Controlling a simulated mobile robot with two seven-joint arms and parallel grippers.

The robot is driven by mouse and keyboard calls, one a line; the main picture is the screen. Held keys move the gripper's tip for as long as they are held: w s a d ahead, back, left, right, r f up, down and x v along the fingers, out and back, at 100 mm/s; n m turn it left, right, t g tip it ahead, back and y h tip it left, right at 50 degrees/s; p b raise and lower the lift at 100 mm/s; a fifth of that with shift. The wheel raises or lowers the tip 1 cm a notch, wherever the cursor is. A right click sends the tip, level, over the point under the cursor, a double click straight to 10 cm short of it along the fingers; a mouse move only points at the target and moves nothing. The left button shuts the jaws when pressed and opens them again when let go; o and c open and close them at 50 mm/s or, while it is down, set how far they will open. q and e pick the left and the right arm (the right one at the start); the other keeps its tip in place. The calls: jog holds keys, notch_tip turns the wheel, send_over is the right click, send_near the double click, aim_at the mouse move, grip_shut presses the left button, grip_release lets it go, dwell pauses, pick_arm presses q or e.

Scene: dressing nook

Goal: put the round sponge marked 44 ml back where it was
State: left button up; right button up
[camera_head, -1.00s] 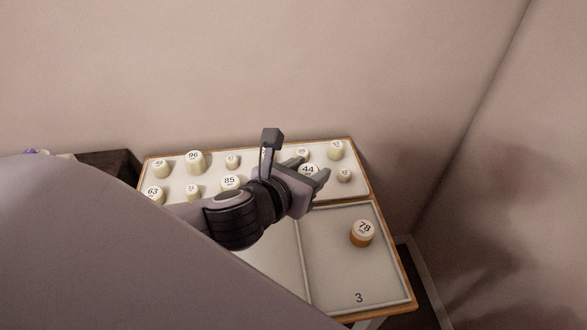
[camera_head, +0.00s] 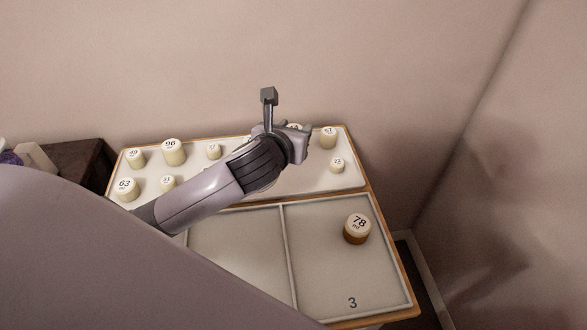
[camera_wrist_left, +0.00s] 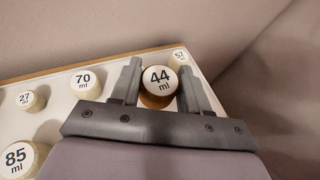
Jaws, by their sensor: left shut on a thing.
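The round sponge marked 44 ml (camera_wrist_left: 160,76) has a white top and a brown side. It sits between the two fingers of my left gripper (camera_wrist_left: 160,66) in the left wrist view, label facing the camera. In the head view the left gripper (camera_head: 300,132) is over the back right part of the white board (camera_head: 300,184); the gripper and wrist largely hide the sponge there. I cannot tell how high it is held. My right gripper is not in view.
Several white-topped sponges stand on the board, among them 96 (camera_head: 173,152), 63 (camera_head: 127,189) and 51 (camera_head: 328,138). A sponge marked 78 (camera_head: 357,228) stands in the compartment numbered 3 (camera_head: 330,275). The compartment left of it looks empty where visible. A wall rises behind.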

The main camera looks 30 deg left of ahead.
aim_at(294, 175)
pick_arm(q)
notch_tip(294, 175, down, 10)
jog(key=shift+b, duration=1.05)
jog(key=o, duration=1)
jog(key=shift+f, duration=0.1)
jog(key=shift+o, duration=0.2)
jog(key=p+v, duration=0.1)
jog(key=v, duration=1.1)
jog(key=shift+p, duration=0.35)
